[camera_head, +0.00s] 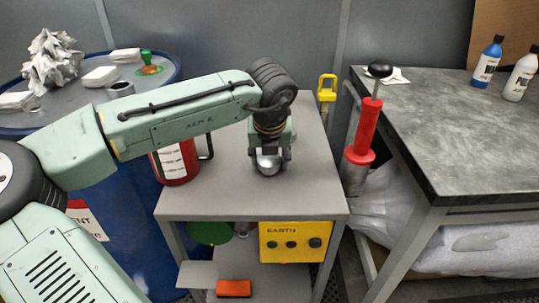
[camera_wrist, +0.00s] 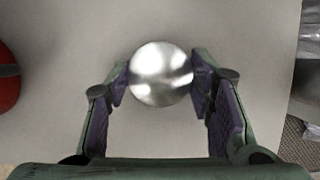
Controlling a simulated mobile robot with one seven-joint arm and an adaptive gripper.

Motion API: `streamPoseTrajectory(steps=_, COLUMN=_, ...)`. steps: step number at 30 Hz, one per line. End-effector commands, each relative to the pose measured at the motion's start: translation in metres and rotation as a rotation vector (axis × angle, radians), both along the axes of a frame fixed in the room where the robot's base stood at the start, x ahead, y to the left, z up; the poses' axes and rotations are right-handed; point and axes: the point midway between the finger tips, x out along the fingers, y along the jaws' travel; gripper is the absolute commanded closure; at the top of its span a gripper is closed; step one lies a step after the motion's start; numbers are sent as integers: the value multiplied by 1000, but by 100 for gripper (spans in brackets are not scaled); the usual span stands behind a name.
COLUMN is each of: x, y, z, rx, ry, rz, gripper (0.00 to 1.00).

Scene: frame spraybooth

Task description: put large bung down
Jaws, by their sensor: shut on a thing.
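The large bung is a shiny silver round piece (camera_wrist: 161,74), seen from above in the wrist view. It shows in the head view (camera_head: 268,160) as a silver shape below my gripper's wrist. My gripper (camera_head: 267,168) is shut on it, with one finger on each side, as the wrist view also shows (camera_wrist: 162,80). The grey table top (camera_head: 222,190) lies beneath them. I cannot tell whether the bung touches the table. The bung's underside is hidden.
A red container with a handle (camera_head: 178,162) stands left of my gripper; its edge shows in the wrist view (camera_wrist: 6,76). A yellow clip (camera_head: 326,88) and a red pump (camera_head: 364,130) are to the right. A dark workbench (camera_head: 450,130) stands further right. The table's front is clear.

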Motion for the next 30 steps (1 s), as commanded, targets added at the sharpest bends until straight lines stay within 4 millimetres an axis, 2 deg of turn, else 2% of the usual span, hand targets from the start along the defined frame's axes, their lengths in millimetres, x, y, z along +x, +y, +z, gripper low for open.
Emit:
streamPoseTrajectory(steps=9, x=0, y=0, z=-3, rx=-1, ry=0, rz=0, gripper=81)
streamPoseTrajectory(steps=10, x=0, y=0, z=-4, rx=-1, ry=0, rz=0, gripper=51)
streamPoseTrajectory(steps=18, x=0, y=0, z=-3, rx=0, ry=0, rz=0, gripper=33)
streamPoseTrajectory(steps=30, x=0, y=0, z=0, rx=1, ry=-1, rz=0, gripper=32)
